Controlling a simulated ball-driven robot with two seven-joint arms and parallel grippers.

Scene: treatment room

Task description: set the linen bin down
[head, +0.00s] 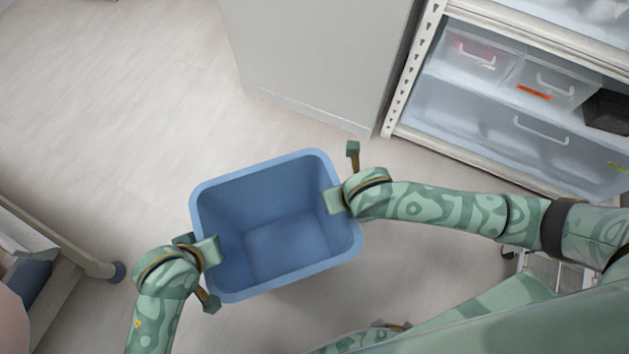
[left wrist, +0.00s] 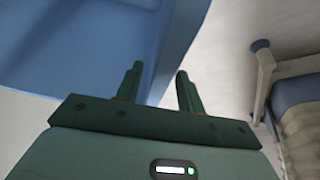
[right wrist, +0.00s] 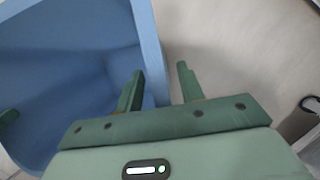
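The linen bin (head: 265,190) is a blue, open-topped, empty tub, upright below me in the middle of the head view. Its underside is hidden, so I cannot tell whether it touches the floor. My left gripper (head: 208,252) is at its left rim. In the left wrist view its fingers (left wrist: 159,70) stand apart, one on each side of the bin wall. My right gripper (head: 337,200) is at the right rim. In the right wrist view its fingers (right wrist: 160,70) are also apart, with the wall between them and a gap to the outer finger.
Pale floor (head: 130,100) is clear to the upper left. A grey cabinet (head: 315,60) stands behind the bin. A shelf unit with clear drawers (head: 520,110) is at the upper right. A wheeled frame (head: 75,255) stands at the left.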

